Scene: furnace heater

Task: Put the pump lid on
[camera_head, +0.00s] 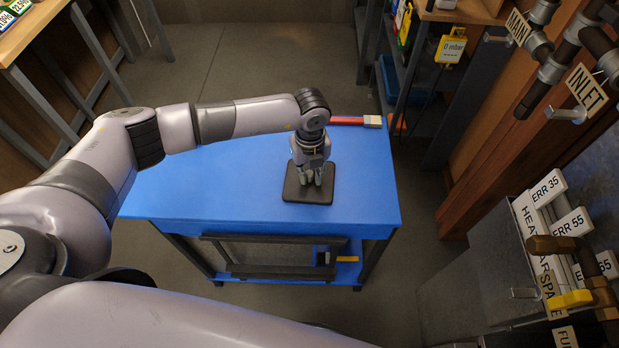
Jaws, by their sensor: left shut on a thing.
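A flat black square plate with rounded corners (309,194), which looks like the pump lid, is at the front right part of the blue table (230,185). My left gripper (310,178) reaches down over the plate's middle and is shut on it. The fingers hide the part they grip. I cannot tell whether the plate rests on the tabletop or hangs just above it. The pump itself cannot be made out. My right gripper is not in view.
A red-handled brush (355,121) lies at the table's back right edge. At right stands a grey heater cabinet (475,265) with labels, a yellow valve handle (570,299) and pipes. A shelf (445,90) stands at the back right. The table's left part is clear.

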